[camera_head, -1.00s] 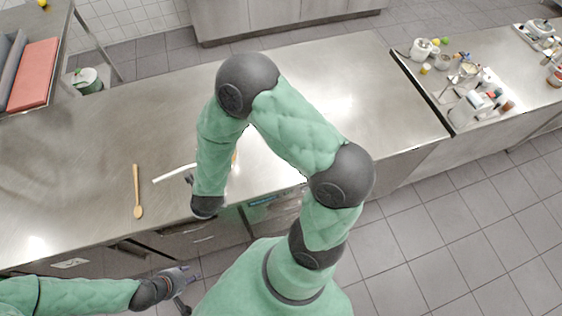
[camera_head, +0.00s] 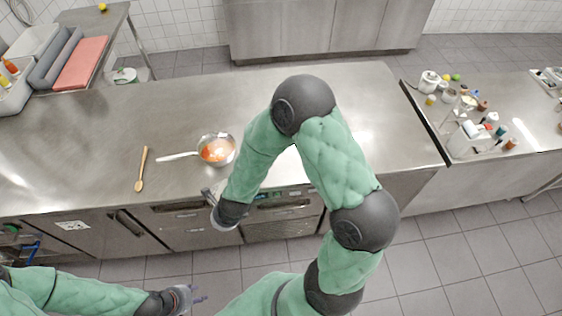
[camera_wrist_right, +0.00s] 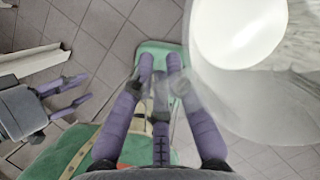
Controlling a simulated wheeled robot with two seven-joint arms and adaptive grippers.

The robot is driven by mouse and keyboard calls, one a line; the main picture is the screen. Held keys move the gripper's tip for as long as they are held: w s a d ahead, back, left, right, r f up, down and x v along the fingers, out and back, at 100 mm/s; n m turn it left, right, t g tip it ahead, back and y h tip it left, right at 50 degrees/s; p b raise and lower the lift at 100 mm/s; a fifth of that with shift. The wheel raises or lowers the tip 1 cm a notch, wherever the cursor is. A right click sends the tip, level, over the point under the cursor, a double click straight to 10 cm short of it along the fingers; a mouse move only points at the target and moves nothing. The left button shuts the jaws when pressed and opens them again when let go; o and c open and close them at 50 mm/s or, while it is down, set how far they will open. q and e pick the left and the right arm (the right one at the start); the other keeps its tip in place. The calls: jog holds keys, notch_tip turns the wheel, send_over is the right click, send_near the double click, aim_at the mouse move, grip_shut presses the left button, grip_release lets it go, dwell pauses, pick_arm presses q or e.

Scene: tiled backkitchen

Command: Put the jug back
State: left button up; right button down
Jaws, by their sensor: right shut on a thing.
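The jug (camera_wrist_right: 245,65) shows in the right wrist view as a pale, translucent vessel with a bright white round interior, at the upper right. My right gripper (camera_wrist_right: 163,75) is shut on it, its purple fingers close together at the jug's left side; the exact contact is blurred. In the head view the jug is not visible, and my right arm's wrist hangs over the counter's front edge. My left gripper (camera_head: 194,297) is low in the head view, in front of the counter. It is empty, with its fingers apart, also in the right wrist view (camera_wrist_right: 78,95).
A pan (camera_head: 217,150) with red and orange contents and a wooden spoon (camera_head: 141,170) lie on the steel counter (camera_head: 80,130). Much of the counter behind them is clear. A right-hand counter carries several bottles and pots.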

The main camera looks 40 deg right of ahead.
jog(key=shift+w+d+r+n, duration=0.15)
jog(key=shift+w+n, duration=0.1)
jog(key=shift+n, duration=0.15)
jog(key=d+r+n+g, duration=0.1)
jog(key=n, duration=0.3)
jog(key=w+d+r+n+g+y, duration=0.1)
jog(key=n+g, duration=0.1)
jog(key=n, duration=0.2)
jog(key=w+d+r+n+g+y, duration=0.1)
jog(key=n, duration=0.4)
jog(key=shift+d+r, duration=0.1)
jog(key=shift+d, duration=0.05)
pick_arm(q)
jog(key=shift+s, duration=0.35)
pick_arm(e)
jog(key=w+d+r+n+g+h, duration=0.3)
jog(key=d+r+n+g, duration=0.1)
jog(key=n, duration=1)
jog(key=shift+w+d+r+n+h, duration=0.3)
jog(key=shift+w+d+h, duration=0.1)
jog(key=shift+d, duration=0.1)
jog(key=shift+s+f, duration=0.1)
jog(key=shift+f, duration=0.1)
